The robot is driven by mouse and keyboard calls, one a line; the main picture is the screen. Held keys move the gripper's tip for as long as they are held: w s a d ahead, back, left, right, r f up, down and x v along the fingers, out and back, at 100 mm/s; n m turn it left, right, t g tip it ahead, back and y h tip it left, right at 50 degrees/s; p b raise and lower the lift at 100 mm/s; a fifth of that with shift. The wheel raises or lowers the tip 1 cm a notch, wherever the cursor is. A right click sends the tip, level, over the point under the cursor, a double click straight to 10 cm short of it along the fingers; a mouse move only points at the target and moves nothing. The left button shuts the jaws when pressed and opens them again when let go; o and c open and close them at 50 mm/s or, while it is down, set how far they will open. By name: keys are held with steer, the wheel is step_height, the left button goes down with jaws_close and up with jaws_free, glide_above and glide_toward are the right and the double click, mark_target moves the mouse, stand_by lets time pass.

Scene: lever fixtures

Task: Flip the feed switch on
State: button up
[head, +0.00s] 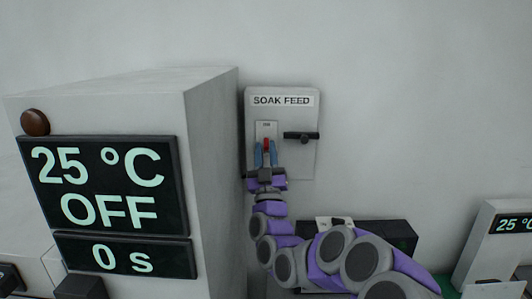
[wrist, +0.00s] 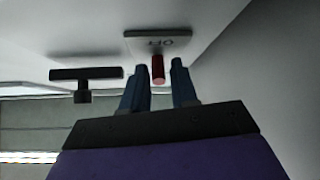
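The SOAK FEED panel (head: 283,101) is a pale box on the wall. It bears a small light switch plate (head: 261,128) with a red toggle (head: 266,143). In the wrist view the plate (wrist: 150,35) shows upside-down lettering that I cannot read surely, and the red toggle (wrist: 158,72) sticks out toward me. My gripper (head: 266,149) is at the toggle, its blue fingers apart. In the wrist view the toggle's end lies between the fingertips (wrist: 158,67), with a visible gap on the right. I cannot tell whether the left finger touches it.
A black T-shaped handle (head: 301,136) is right of the switch on the same panel; it also shows in the wrist view (wrist: 86,76). A large white unit (head: 212,150) with a display reading 25 °C, OFF, 0 s stands close on the left. A dark box (head: 398,232) is lower right.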

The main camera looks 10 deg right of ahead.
jaws_close()
steer(key=shift+r, duration=0.15)
steer(key=shift+s+r+g+p, duration=0.15)
steer(key=shift+r+g+p, duration=0.3)
steer(key=shift+p, duration=0.45)
steer(key=g+p, duration=0.1)
steer(key=p, duration=0.1)
steer(key=r+g+p, duration=0.1)
steer(key=p, duration=0.2)
steer(key=shift+s+r+m+g, duration=0.15)
steer(key=shift+s+m+g, duration=0.1)
steer(key=shift+m+g, duration=0.1)
steer(key=g+p, duration=0.2)
steer(key=p, duration=0.2)
steer(key=r+g+p, duration=0.1)
steer(key=p, duration=0.4)
steer(key=shift+r+g, duration=0.25)
steer(key=shift+g, duration=0.15)
steer(key=p, duration=0.1)
steer(key=g+p, duration=0.1)
steer(key=p, duration=0.1)
steer(key=shift+r, duration=0.25)
steer(key=shift+w+r+m+g+p, duration=0.2)
steer(key=shift+g+p, duration=0.4)
steer(key=shift+p, duration=0.6)
steer(key=shift+f+p, duration=0.2)
steer(key=shift+p, duration=0.1)
